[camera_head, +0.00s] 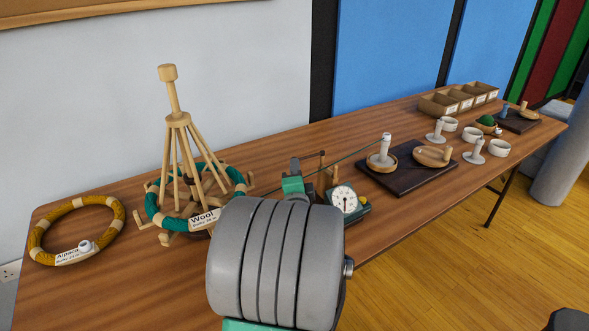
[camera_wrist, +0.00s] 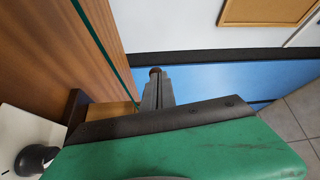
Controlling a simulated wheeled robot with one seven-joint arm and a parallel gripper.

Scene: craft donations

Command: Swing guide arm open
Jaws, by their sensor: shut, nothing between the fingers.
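My gripper (camera_head: 294,166) is beside the yarn meter with a white dial (camera_head: 345,199), on its left side in the head view. In the wrist view its grey fingers (camera_wrist: 156,88) are together with nothing between them. A small wooden block with an upright dark-topped peg (camera_head: 322,168) stands just right of the gripper; I cannot tell whether this is the guide arm. A thin green yarn (camera_head: 355,152) runs past it to the winder (camera_head: 383,152). My wrist hides part of the meter's surroundings. In the wrist view a green yarn (camera_wrist: 104,45) passes left of the fingers.
The wooden swift (camera_head: 181,150) with a teal wool skein (camera_head: 157,216) stands left of my gripper. A mustard skein ring (camera_head: 48,218) lies further left. A dark board (camera_head: 405,178), white spools and cups, and card boxes (camera_head: 458,97) occupy the right of the table (camera_head: 110,300).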

